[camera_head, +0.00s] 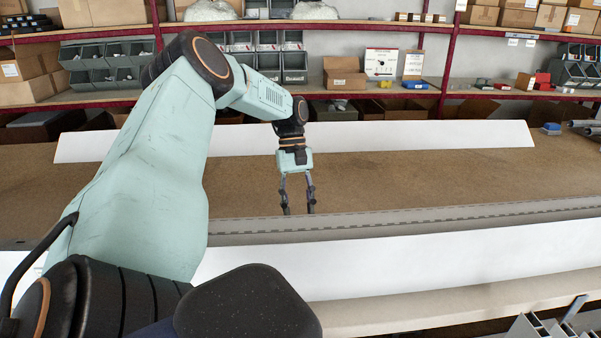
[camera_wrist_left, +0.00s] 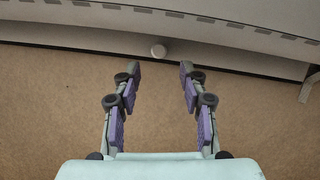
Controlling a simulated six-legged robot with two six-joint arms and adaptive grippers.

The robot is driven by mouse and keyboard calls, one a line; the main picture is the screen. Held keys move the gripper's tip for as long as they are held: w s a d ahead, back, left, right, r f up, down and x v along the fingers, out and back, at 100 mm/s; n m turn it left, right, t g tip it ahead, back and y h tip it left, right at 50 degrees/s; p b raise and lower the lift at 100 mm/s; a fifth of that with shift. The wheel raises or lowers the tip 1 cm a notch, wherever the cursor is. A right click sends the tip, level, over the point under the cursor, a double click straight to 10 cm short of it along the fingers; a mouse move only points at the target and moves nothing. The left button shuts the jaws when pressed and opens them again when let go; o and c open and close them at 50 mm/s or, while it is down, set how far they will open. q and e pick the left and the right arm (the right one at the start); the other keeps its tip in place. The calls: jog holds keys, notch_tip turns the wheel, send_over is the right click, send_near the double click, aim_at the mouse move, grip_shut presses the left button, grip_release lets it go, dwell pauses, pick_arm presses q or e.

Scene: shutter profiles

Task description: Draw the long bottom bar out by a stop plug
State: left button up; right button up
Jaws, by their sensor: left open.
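The long bottom bar (camera_head: 420,221) is a grey slotted profile lying across the bench, and it fills the top of the left wrist view (camera_wrist_left: 130,22). My left gripper (camera_head: 298,211) is pointing down beside the bar, over the brown bench top. My right gripper is not in view.
A long white panel (camera_head: 400,136) lies along the back of the bench and another (camera_head: 460,267) along the front. The brown bench top (camera_head: 430,178) between the back panel and the bar is mostly clear. Shelves with boxes (camera_head: 345,78) and grey bins stand behind.

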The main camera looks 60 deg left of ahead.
pick_arm(q)
jog(key=x, duration=0.5)
jog(key=shift+s+d+r+b, duration=0.1)
jog(key=shift+d+b, duration=0.2)
jog(key=shift+b, duration=0.05)
jog(key=shift+s+f, duration=0.2)
jog(key=shift+f, duration=0.25)
jog(key=shift+w+d+f, duration=0.1)
jog(key=shift+w+d, duration=0.05)
jog(key=shift+w, duration=0.25)
jog(key=shift+s, duration=0.3)
jog(key=c, duration=0.4)
jog(key=shift+w, duration=0.1)
grip_shut()
